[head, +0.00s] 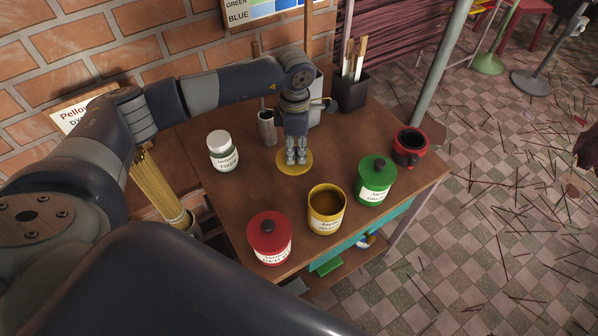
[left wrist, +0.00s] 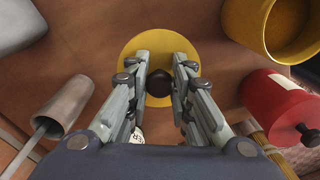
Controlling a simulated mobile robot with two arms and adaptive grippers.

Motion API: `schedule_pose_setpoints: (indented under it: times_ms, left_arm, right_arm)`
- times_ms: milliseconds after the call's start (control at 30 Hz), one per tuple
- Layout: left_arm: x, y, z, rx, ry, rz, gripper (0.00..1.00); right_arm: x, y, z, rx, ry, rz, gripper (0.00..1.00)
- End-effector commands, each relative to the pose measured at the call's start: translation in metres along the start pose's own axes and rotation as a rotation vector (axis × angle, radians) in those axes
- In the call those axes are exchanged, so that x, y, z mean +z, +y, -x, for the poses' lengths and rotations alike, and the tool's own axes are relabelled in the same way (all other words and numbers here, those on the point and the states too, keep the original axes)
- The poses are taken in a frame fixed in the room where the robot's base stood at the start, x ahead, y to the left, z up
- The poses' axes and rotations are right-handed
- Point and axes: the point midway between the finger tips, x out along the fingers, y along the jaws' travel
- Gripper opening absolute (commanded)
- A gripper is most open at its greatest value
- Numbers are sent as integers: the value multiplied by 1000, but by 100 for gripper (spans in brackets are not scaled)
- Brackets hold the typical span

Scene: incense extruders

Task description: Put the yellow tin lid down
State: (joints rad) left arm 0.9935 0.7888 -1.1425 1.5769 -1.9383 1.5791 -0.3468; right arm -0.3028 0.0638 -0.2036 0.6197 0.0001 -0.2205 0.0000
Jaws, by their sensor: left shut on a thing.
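The yellow tin lid (head: 294,169) is a flat yellow disc with a dark knob. In the head view it appears at the tabletop, behind the open yellow tin (head: 326,210); I cannot tell whether it touches the wood. My left gripper (head: 295,160) points down over it, shut on its knob. In the left wrist view the lid (left wrist: 150,47) lies beyond the fingers, with the dark knob (left wrist: 159,83) between the fingertips. The yellow tin (left wrist: 262,22) shows its open mouth at the top right there. My right gripper is not in view.
The wooden table (head: 225,200) also holds a lidded red tin (head: 270,240), a lidded green tin (head: 376,182), a white-labelled jar (head: 222,152), a metal cup (head: 267,128), a red-and-black pot (head: 409,147) and a black tool holder (head: 350,93). Bare wood lies left of the lid.

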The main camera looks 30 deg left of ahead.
Motion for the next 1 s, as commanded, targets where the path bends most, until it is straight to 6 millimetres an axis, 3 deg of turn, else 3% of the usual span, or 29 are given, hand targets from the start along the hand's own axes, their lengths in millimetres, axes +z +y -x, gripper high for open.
schedule_pose_setpoints:
  times_ms: [100,300,600,933,967,1000]
  left_arm:
    - [0,-1,-21,-4,2,-2,0]
    - [0,0,-40,-2,1,-4,0]
    - [0,1,-75,-1,1,-6,0]
    - [0,2,-80,0,1,-6,0]
    - [0,2,-79,0,1,-6,25]
    - [0,2,-79,0,1,-6,34]
  right_arm:
    - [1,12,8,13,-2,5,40]
    - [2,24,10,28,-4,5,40]
    - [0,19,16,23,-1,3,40]
    - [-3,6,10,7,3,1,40]
    - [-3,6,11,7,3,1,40]
    - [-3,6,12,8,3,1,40]
